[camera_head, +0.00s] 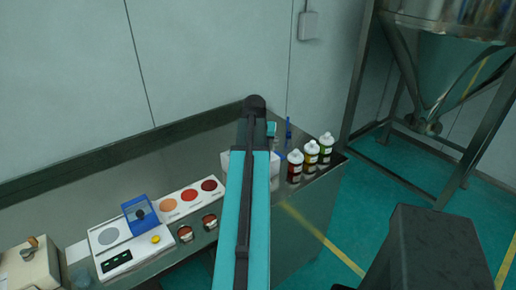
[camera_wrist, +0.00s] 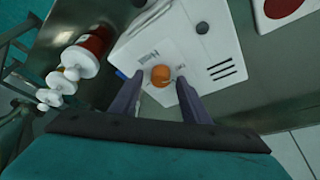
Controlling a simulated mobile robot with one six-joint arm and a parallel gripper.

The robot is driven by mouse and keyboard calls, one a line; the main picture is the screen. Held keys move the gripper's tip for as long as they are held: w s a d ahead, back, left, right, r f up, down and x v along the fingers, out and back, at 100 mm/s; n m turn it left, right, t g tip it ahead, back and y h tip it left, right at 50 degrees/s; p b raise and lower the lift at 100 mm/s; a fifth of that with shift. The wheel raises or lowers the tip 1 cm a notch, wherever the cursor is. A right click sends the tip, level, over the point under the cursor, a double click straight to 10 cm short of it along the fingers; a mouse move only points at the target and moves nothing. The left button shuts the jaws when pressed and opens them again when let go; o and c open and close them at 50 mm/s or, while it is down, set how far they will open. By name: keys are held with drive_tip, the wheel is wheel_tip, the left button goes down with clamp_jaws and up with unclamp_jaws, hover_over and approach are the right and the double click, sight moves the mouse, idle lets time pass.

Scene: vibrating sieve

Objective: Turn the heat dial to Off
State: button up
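A round orange knob (camera_wrist: 160,76), apparently the heat dial, sits on top of a white device (camera_wrist: 210,30) in the wrist view. Small print surrounds the knob, too small to read, so I cannot tell its setting. My gripper (camera_wrist: 157,92) is open, with one dark finger on each side of the knob as seen from the wrist. I cannot tell whether the fingers reach down to the knob's height. In the head view, the white device (camera_head: 226,160) is mostly hidden behind my arm, and my gripper cannot be made out.
Three bottles with white caps, red (camera_head: 294,170), amber (camera_head: 311,158) and green (camera_head: 325,148), stand at the bench's right end, close to the device. A white panel with coloured discs (camera_head: 190,197) and a scale with a blue part (camera_head: 140,213) stand to the left.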

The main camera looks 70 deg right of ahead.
drive_tip(key=shift+r, duration=0.15)
drive_tip(key=b+v, duration=0.2)
drive_tip(key=v, duration=1.1)
drive_tip(key=shift+r+b, duration=0.25)
drive_tip(key=shift+b, duration=0.15)
drive_tip(key=shift+a+r, duration=0.1)
idle(0.6)
